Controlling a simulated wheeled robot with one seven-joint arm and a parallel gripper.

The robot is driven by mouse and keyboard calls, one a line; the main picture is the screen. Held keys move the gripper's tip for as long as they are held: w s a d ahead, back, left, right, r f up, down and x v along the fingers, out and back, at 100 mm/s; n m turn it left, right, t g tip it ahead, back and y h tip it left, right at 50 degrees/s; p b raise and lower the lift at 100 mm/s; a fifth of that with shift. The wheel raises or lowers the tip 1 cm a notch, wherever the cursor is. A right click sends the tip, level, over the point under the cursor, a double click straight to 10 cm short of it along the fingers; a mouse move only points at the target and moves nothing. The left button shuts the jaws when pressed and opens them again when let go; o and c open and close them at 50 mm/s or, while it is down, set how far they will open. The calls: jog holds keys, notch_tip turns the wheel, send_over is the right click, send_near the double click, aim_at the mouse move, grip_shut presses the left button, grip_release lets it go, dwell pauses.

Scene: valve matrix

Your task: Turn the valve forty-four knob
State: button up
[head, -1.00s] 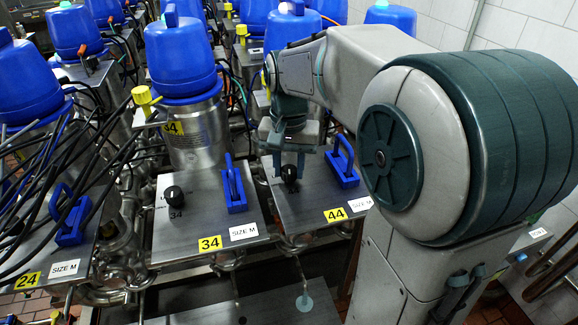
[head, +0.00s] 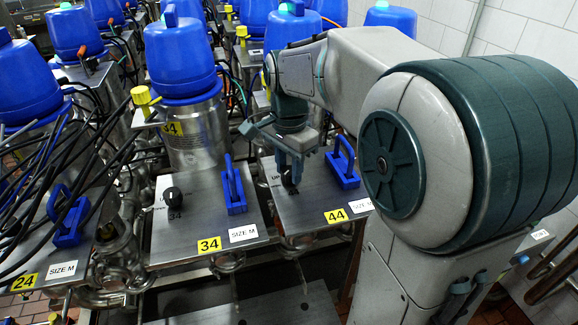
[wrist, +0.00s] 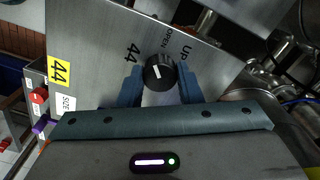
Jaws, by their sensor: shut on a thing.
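The valve forty-four knob (wrist: 159,72) is a round black knob with a white pointer line, on a steel plate (wrist: 100,45) marked "44", "OPEN" and "UP". In the wrist view my gripper (wrist: 160,84) has one blue finger on each side of the knob and is shut on it. In the head view my gripper (head: 289,180) reaches down onto the plate above the yellow 44 label (head: 336,216). There its fingers and the arm hide most of the knob.
A blue handle (head: 343,163) stands on the plate just right of my gripper. The valve 34 plate (head: 205,225) lies to the left, with its own black knob (head: 173,195) and blue handle (head: 234,186). Black cables (head: 95,150) hang further left.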

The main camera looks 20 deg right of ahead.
dwell(0.4)
jog(key=o, duration=1)
